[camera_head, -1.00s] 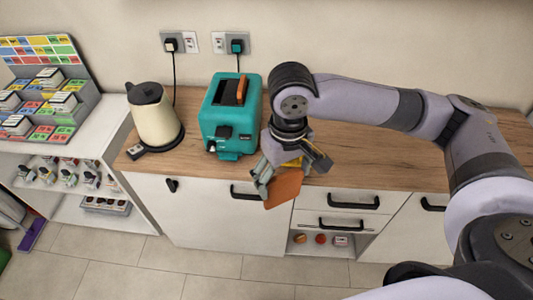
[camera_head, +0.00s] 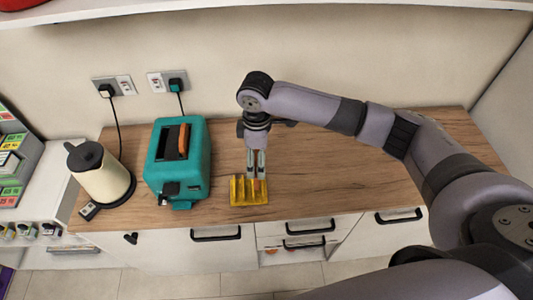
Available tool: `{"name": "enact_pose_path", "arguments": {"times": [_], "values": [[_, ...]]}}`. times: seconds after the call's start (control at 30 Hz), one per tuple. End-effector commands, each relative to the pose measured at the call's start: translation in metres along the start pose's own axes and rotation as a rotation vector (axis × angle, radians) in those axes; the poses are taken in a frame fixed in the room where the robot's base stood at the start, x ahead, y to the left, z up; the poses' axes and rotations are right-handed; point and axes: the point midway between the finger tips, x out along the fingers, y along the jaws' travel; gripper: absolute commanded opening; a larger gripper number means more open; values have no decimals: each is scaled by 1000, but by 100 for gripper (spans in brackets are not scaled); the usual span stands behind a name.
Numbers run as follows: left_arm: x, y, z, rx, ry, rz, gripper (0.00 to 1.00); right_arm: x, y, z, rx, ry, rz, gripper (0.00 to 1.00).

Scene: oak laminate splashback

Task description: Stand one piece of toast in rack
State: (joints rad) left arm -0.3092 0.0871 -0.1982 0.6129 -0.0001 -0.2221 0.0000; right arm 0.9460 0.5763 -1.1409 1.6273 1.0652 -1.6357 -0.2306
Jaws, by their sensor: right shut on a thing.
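The yellow toast rack (camera_head: 237,192) stands on the wooden counter, right of the toaster and close to the front edge. My right gripper (camera_head: 257,177) points down just above and behind the rack's right half. It is shut on a piece of toast, which is mostly hidden or edge-on here; only a small orange patch shows by the fingertips at the rack. I cannot tell how deep the toast sits between the dividers. Another orange-brown slice (camera_head: 183,140) shows in a slot of the teal toaster (camera_head: 200,160). My left gripper is not in view.
A cream kettle (camera_head: 103,182) stands left of the toaster. Cords run up to wall sockets (camera_head: 110,87). The counter (camera_head: 320,170) is clear right of the rack, below my arm. Drawers with black handles (camera_head: 305,227) are below the front edge.

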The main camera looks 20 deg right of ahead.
Motion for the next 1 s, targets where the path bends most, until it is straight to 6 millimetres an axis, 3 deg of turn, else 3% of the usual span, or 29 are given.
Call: {"name": "enact_pose_path", "arguments": {"times": [0.07, 0.3, 0.8, 1.0], "values": [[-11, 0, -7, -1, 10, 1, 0, -2, 3, -3, -66, -6, -2, 58], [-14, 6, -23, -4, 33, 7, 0, 4, 7, -5, -145, -12, 0, 58], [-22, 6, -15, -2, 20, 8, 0, 1, 7, -4, -143, -13, -1, 58], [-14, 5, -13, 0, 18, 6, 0, 21, 7, -4, -143, -13, -1, 58]]}}
